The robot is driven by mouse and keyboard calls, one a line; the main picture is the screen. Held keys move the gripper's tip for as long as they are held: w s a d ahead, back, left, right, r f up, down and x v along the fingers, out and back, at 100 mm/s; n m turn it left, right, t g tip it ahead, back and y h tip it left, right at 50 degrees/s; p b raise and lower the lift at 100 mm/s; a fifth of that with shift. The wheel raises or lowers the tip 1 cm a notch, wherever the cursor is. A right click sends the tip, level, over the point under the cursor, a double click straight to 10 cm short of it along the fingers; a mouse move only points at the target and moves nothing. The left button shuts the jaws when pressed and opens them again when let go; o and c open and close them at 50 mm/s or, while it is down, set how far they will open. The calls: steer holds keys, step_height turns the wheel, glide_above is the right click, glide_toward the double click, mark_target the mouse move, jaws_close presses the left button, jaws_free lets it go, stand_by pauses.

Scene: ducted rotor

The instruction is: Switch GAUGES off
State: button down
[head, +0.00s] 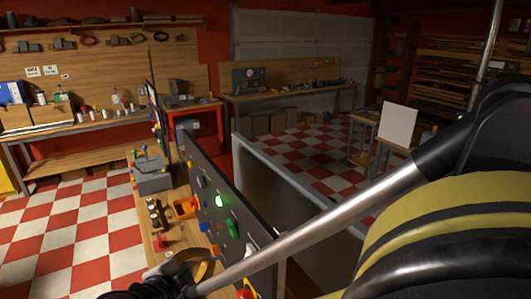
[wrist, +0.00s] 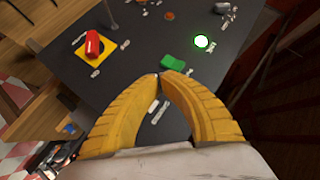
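A dark upright panel (head: 215,185) carries several coloured controls and small white labels, too small to read, so I cannot tell which control is GAUGES. A green switch (wrist: 173,62) lies just beyond my fingertips in the wrist view; a green control also shows in the head view (head: 233,228). A round green lamp (wrist: 201,41) beside it is lit, also in the head view (head: 221,200). In the head view the gripper (head: 200,262) is in front of the panel's lower part.
A red knob (wrist: 93,44) on a yellow plate sits on the panel. A wooden bench (head: 165,215) before the panel holds a grey box with levers (head: 152,171), an orange tray (head: 185,208) and a red control (head: 162,242). Open checkered floor lies left.

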mark_target(250, 255)
steer(key=w+d+f+b, duration=0.2)
steer(key=w+d+f, duration=0.1)
steer(key=d, duration=0.2)
steer(key=shift+w+d, duration=0.3)
steer(key=shift+d, duration=0.1)
steer(key=shift+f, duration=0.15)
stand_by(1.1)
steer(key=shift+w+d+f, duration=0.1)
steer(key=shift+w+d, duration=0.1)
steer(key=shift+d, duration=0.1)
steer(key=shift+w+d+f+b, duration=0.2)
steer(key=shift+d+b, duration=0.2)
steer(key=shift+b, duration=0.05)
stand_by(0.6)
steer(key=shift+a+r, duration=0.1)
steer(key=shift+a, duration=0.05)
steer(key=shift+s+a+r, duration=0.3)
steer(key=shift+s+a, duration=0.15)
steer(key=shift+a, duration=0.15)
stand_by(0.3)
